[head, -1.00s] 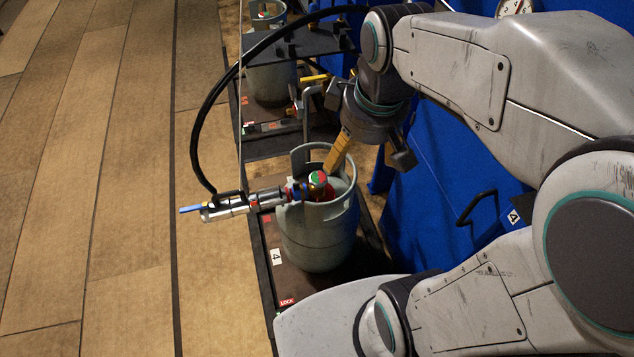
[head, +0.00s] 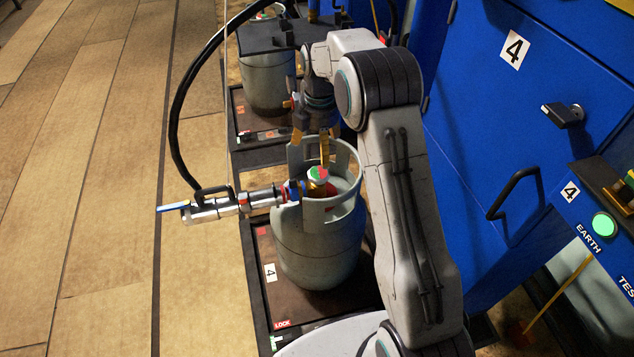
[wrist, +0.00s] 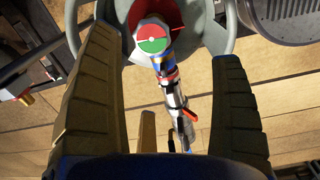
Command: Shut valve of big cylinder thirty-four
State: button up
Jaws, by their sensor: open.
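A grey gas cylinder (head: 315,245) stands upright on a dark scale platform (head: 262,290) marked 4. Its valve (head: 318,176) has a red and green top and sits inside the collar. The same valve shows in the wrist view (wrist: 152,40), at the top centre between my fingers. A silver hose coupling (head: 225,206) with a blue lever joins the valve's side. My gripper (head: 311,145) is open above the far side of the collar, its tips near the collar's rim. In the wrist view its fingers (wrist: 165,110) are wide apart with nothing between the pads. I cannot tell whether they touch the collar.
A second cylinder (head: 268,85) stands behind on another scale. A blue cabinet (head: 470,120) marked 4 and a panel with a green button (head: 605,225) are on the right. A black hose (head: 180,100) arches at left. Wooden floor (head: 90,180) is clear on the left.

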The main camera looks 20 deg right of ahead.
jog(key=n+b, duration=0.1)
send_over(317, 173)
notch_tip(317, 173, down, 4)
jog(key=shift+f, duration=0.25)
jog(key=shift+f+b, duration=1.25)
jog(key=shift+f, duration=2.45)
jog(key=shift+c, duration=0.4)
jog(key=c, duration=1.1)
